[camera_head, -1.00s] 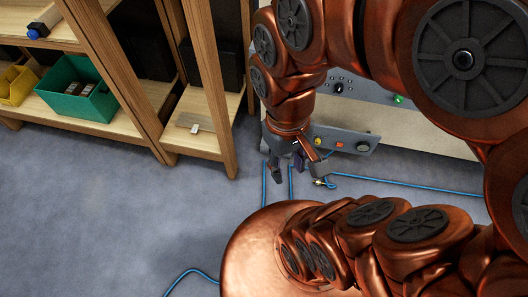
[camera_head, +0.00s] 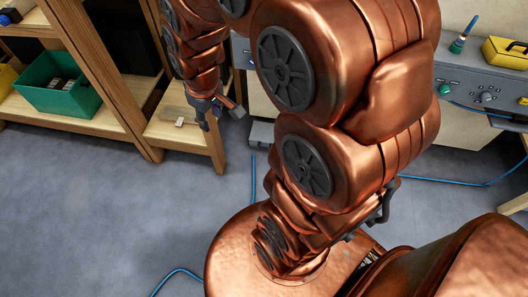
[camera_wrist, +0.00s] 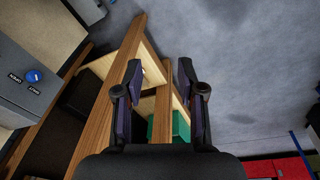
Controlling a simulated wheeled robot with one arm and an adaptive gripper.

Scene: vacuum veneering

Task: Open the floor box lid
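I cannot make out a floor box lid in either current view; my arm hides part of the floor. My gripper (camera_head: 222,114) hangs in front of the low wooden shelf, near its right post, in the head view. In the wrist view my gripper (camera_wrist: 160,70) has its two dark fingers apart, with nothing between them. Beyond the fingers are wooden posts and shelf boards. A grey low panel (camera_head: 262,133) shows its left end beside my arm, right of the gripper; the rest is hidden.
A wooden shelf unit (camera_head: 127,112) holds a green bin (camera_head: 60,92). The green bin also shows in the wrist view (camera_wrist: 181,125). Blue hose (camera_head: 253,178) lies on the grey floor. A bench at right carries a yellow toolbox (camera_head: 506,52) and a brush (camera_head: 462,38). Open floor is at left.

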